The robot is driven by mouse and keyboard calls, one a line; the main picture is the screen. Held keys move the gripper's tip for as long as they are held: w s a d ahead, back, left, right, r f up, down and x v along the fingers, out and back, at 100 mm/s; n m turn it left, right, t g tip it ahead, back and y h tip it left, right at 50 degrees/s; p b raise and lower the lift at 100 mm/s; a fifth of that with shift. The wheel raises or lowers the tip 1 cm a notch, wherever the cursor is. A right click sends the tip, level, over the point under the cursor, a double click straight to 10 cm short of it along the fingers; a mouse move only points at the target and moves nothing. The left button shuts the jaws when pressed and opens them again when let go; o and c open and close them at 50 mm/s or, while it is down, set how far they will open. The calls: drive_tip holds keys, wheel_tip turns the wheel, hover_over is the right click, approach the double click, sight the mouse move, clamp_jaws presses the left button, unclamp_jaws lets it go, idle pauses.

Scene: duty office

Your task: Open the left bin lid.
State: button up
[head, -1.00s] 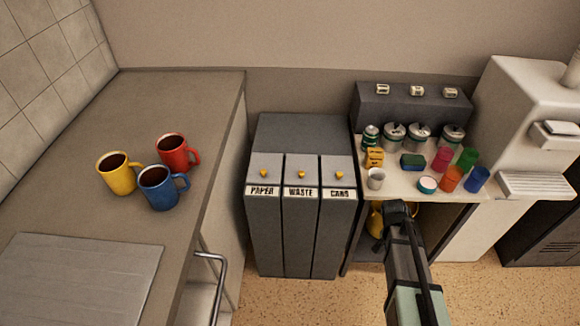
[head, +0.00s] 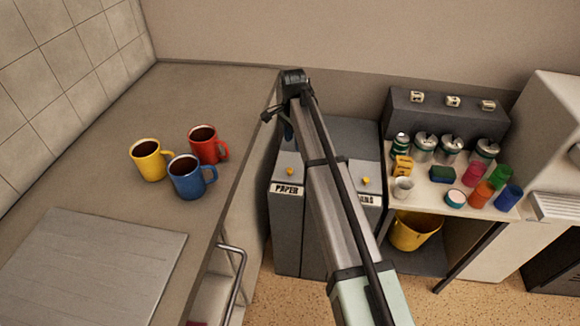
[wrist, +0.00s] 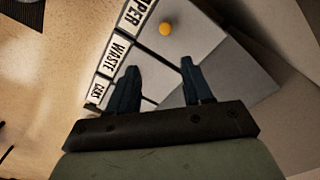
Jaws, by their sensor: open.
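The bin unit stands in the middle of the head view, with PAPER, WASTE and cans labels. The left bin lid (head: 284,160), above the PAPER label (head: 287,189), is flat and shut. Its yellow knob (wrist: 165,28) shows clearly in the wrist view, beyond my fingertips. My gripper (wrist: 162,85) is open and empty, its two dark fingers apart above the bin tops. It touches no knob that I can see. In the head view my arm crosses in front of the middle bin and hides most of its lid; the fingers are largely hidden there.
A counter (head: 120,110) on the left holds yellow (head: 150,160), red (head: 207,145) and blue (head: 190,178) mugs near the bins. On the right, a low shelf (head: 425,190) carries cups and canisters, with a yellow bucket (head: 413,232) beneath.

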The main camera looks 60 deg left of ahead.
sight(290, 170)
drive_tip(key=f, duration=0.9)
drive_tip(key=s+a+f, duration=0.1)
drive_tip(key=f, duration=0.3)
drive_tip(key=shift+f, duration=0.15)
clamp_jaws()
idle(0.3)
